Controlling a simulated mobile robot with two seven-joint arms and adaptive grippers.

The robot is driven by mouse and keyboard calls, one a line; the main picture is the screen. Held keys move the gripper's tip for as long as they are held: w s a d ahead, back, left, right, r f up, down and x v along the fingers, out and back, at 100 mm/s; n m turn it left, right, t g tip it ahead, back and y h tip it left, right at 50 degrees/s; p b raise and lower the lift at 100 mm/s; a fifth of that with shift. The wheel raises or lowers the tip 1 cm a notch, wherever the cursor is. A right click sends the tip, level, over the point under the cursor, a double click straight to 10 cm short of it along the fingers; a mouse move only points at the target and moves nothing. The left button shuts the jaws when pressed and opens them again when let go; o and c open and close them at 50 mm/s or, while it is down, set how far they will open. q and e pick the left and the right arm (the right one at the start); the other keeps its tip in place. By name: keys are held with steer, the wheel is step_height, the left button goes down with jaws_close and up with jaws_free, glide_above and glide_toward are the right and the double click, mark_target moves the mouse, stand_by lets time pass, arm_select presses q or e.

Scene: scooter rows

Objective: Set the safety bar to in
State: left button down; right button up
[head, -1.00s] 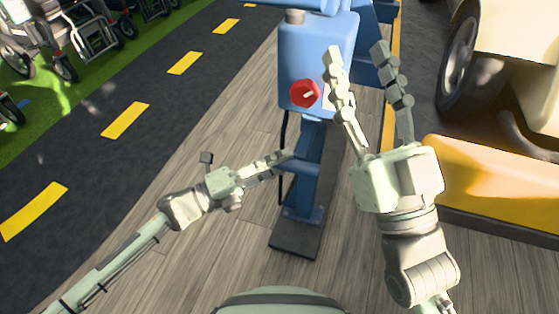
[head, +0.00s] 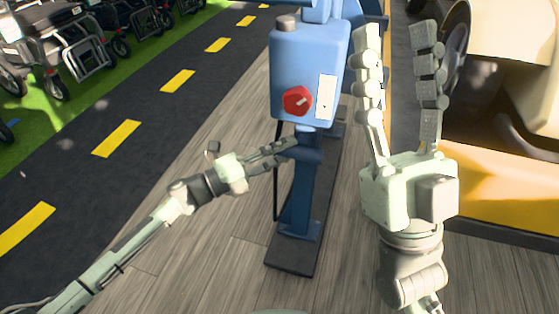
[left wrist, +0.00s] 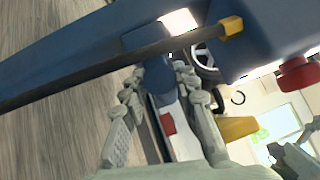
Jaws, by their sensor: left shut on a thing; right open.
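A blue machine stand (head: 308,68) rises in the middle of the head view, with a red knob (head: 297,100) on its box. My left gripper (head: 287,147) is shut on this bar from the left. In the left wrist view the fingers (left wrist: 160,82) sit either side of a blue part; the exact contact is partly hidden. My right gripper (head: 397,36) is open and empty, right of the box and apart from it.
The stand has a dark base (head: 290,257) on the grey plank floor (head: 215,250). A yellow and cream vehicle (head: 510,190) stands at the right. Parked scooters (head: 70,45) line the grass at upper left, beyond a dark lane with yellow dashes.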

arm_select(q)
steer(key=c, duration=1.5)
jaws_free()
steer(key=shift+w+r, duration=0.3)
steer(key=shift+w, duration=0.05)
steer(key=o, duration=0.3)
steer(key=shift+d+f, duration=0.1)
steer(key=shift+d, duration=0.05)
steer(key=shift+s+f, duration=0.1)
steer(key=shift+s, duration=0.05)
steer(key=shift+s+a+f, duration=0.1)
steer(key=shift+s+a, duration=0.05)
steer(key=shift+a, duration=0.3)
steer(key=v, duration=1.1)
